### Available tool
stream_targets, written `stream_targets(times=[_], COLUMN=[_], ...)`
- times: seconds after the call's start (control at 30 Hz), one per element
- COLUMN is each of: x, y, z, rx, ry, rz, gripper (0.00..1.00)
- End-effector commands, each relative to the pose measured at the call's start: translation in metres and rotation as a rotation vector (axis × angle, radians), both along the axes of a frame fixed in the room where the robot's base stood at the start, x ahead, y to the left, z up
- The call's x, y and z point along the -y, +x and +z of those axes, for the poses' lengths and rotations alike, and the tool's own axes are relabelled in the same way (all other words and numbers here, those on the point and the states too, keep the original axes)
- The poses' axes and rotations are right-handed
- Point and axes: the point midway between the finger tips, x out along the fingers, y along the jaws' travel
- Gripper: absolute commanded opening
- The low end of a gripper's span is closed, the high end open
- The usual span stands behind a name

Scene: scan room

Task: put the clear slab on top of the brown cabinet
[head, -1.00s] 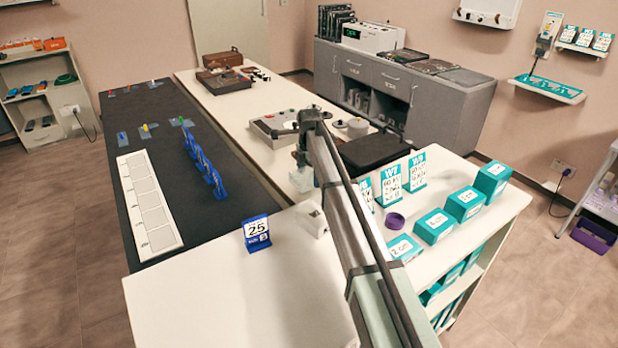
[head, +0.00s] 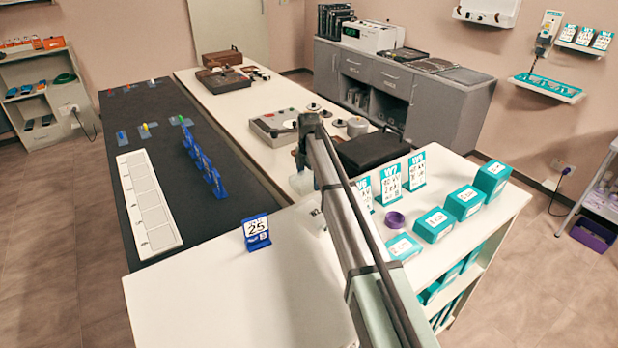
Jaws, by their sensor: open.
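A small brown box-like cabinet (head: 222,58) stands at the far end of the long white table, behind a dark brown device. I cannot single out the clear slab with certainty. A pale, partly see-through piece (head: 301,183) shows just left of my arm, above the near end of the white table; I cannot tell whether it is the slab or part of my wrist. My arm reaches forward from the bottom right and bends down at its far end. My gripper's fingers are hidden behind the arm, so what lies between them does not show.
A blue number stand (head: 257,232) stands on the near white counter (head: 200,285), which is otherwise largely clear. Teal boxes (head: 434,225), upright cards (head: 389,181) and a purple ring (head: 395,220) lie right of my arm. A dark case (head: 372,151) lies beyond it.

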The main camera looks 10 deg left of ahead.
Motion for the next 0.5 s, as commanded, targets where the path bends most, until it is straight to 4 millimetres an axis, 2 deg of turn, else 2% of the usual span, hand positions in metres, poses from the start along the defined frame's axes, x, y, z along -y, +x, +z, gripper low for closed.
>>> stream_targets(times=[0.5], x=[-0.001], y=[0.001], z=[0.088], rx=[0.001], ry=[0.0], rz=[0.0], gripper=[1.0])
